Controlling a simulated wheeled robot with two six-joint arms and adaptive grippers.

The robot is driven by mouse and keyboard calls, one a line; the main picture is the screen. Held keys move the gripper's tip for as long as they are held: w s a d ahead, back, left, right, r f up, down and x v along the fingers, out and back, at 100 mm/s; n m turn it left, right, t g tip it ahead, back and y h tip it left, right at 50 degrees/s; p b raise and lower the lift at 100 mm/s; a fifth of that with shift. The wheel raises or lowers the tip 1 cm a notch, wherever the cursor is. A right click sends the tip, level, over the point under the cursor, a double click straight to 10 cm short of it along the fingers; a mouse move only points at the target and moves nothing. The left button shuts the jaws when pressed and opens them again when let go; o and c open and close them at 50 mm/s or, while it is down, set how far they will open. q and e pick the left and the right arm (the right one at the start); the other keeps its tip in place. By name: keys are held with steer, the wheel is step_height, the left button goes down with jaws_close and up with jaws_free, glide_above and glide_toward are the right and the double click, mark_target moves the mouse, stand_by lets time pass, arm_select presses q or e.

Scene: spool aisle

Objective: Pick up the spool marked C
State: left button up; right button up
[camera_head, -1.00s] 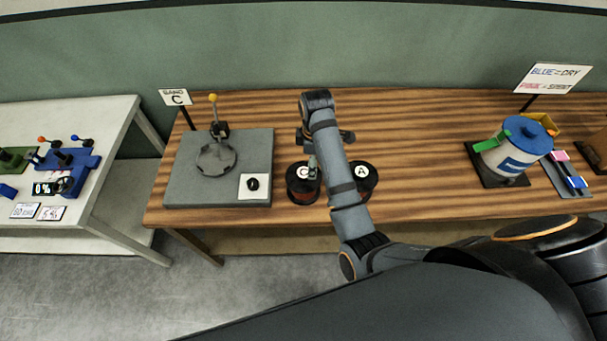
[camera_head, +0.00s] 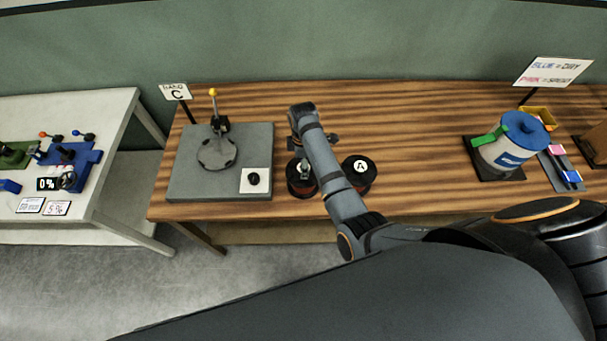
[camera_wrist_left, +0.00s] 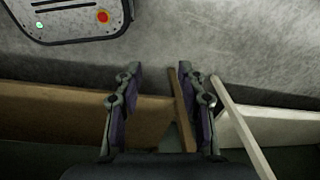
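The spool marked C (camera_head: 297,186) is a dark spool with reddish winding, standing on the wooden table; the arm and gripper now cover most of its top and its label.
Left of the spools a grey plate (camera_head: 190,185) holds a round fixture with a lever, beside a sign reading C (camera_head: 176,92). A blue-lidded canister (camera_head: 510,150) stands at the right. The wooden table (camera_head: 420,190) is bare between spool A and the canister.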

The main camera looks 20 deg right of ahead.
steer(key=shift+f, duration=0.9)
jaws_close()
steer(key=shift+w+r, duration=0.1)
